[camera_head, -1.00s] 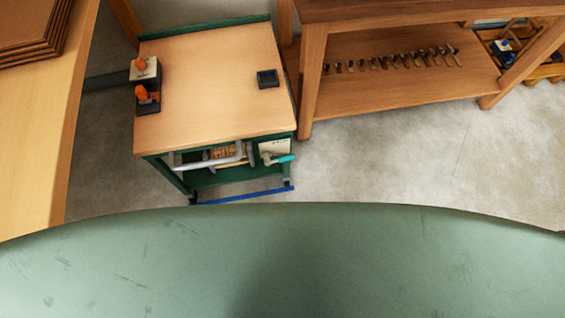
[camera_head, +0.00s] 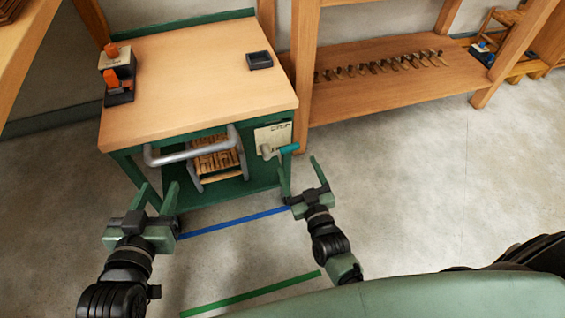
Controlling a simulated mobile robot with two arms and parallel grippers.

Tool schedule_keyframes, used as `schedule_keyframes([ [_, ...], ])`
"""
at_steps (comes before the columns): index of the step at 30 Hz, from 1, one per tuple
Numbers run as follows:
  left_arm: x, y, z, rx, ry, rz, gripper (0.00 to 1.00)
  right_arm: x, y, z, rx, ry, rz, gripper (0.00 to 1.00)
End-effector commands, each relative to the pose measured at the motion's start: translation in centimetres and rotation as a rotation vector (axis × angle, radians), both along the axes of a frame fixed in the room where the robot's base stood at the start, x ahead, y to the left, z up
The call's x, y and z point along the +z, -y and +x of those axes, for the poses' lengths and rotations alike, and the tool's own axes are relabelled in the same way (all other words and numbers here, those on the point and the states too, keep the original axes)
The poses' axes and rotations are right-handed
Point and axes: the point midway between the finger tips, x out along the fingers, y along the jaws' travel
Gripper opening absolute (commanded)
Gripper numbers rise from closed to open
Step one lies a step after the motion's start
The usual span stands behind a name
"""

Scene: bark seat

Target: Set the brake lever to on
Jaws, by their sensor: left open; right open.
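A green cart (camera_head: 205,97) with a wooden top stands ahead of me. On its front right is a lever with a grey arm and a teal grip (camera_head: 289,148), in front of a pale label plate (camera_head: 272,134). The grip points right, nearly level, tilted slightly up. The plate's lettering is too small to read surely. My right gripper (camera_head: 300,175) is open and empty, just below the teal grip and apparently not touching it. My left gripper (camera_head: 157,195) is open and empty, below the left end of the cart's grey bar handle (camera_head: 190,151).
A black box with orange parts (camera_head: 117,75) and a small dark tray (camera_head: 259,60) sit on the cart top. A slatted wooden item (camera_head: 214,162) is inside the cart. A blue strip (camera_head: 234,222) and a green strip (camera_head: 251,294) mark the floor. The floor at right is clear.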

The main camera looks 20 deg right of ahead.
Motion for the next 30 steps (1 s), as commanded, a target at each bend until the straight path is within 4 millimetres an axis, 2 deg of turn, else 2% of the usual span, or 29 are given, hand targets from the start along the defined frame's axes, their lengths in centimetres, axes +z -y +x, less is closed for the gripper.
schedule_keyframes([
  [5, 1.8, 0.4, 0.6, -0.007, 0.095, -0.023, 0.41, 0.1, 0.0, 1.7, -0.001, 0.005, 0.000, 0.76],
  [12, 6.2, 1.3, 1.4, -0.021, 0.323, -0.081, 0.41, 0.0, -0.2, 5.1, 0.000, 0.004, 0.000, 0.76],
  [18, 9.1, 1.6, 1.3, -0.029, 0.466, -0.118, 0.41, 0.0, -0.2, 7.0, -0.001, 0.002, 0.000, 0.76],
  [23, 10.1, 1.7, 1.1, -0.032, 0.517, -0.132, 0.41, 0.0, -0.3, 7.6, 0.000, 0.000, 0.000, 0.76],
  [30, 10.3, 1.7, 1.1, -0.032, 0.523, -0.133, 0.41, 0.1, -0.3, 7.7, 0.000, -0.001, 0.000, 0.76],
])
